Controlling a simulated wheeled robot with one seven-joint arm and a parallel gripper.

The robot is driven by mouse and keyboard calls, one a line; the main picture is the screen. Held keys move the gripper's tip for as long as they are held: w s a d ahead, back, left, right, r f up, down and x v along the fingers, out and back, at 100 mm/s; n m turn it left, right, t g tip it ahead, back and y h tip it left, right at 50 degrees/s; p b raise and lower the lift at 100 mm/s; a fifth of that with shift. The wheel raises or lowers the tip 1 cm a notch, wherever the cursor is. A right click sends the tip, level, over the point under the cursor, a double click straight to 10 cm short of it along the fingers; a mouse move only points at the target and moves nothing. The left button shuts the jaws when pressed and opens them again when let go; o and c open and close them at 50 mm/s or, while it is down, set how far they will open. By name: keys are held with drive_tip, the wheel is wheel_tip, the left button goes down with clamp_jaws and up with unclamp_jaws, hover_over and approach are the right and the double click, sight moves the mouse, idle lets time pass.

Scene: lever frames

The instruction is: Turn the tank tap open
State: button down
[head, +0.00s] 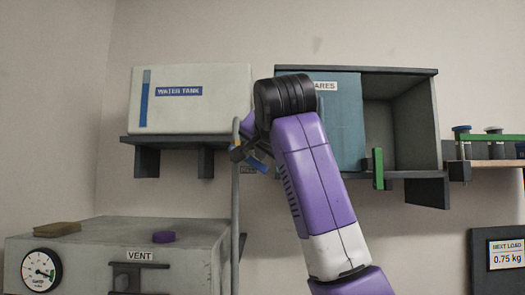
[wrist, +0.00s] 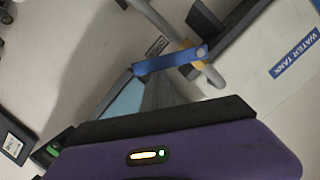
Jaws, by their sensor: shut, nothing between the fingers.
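The white water tank (head: 190,112) stands on a dark wall shelf at the left, and its labelled side shows in the wrist view (wrist: 285,85). A grey pipe (head: 236,205) runs down beside it. The tap's blue lever (head: 259,165) sticks out down and to the right of the pipe, partly behind my arm. In the wrist view the blue lever (wrist: 168,63) slants across from a round pivot by a yellowish collar on the pipe.
A grey vent box (head: 85,265) with a gauge stands below left. A small shelf (head: 490,165) holds jars at the far right.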

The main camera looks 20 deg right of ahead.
drive_tip(key=f+m, duration=0.1)
drive_tip(key=a+f+m+y+b, duration=0.1)
drive_tip(key=m, duration=0.1)
drive_tip(key=shift+w+f+t, duration=0.1)
drive_tip(key=shift+f+t, duration=0.2)
drive_tip(key=shift+f, duration=0.05)
drive_tip(key=shift+w+a+f+m+t+y, duration=0.15)
drive_tip(key=shift+a+f+m+t, duration=0.3)
drive_tip(key=shift+m, duration=0.7)
drive_tip(key=shift+w+a+f+m+t+y, duration=0.15)
drive_tip(key=shift+a+f+m, duration=0.4)
drive_tip(key=shift+m, duration=0.65)
drive_tip(key=shift+w+a+f+m+t, duration=0.2)
drive_tip(key=shift+a+f+m+t, duration=0.3)
drive_tip(key=shift+m, duration=0.65)
drive_tip(key=shift+r, duration=0.2)
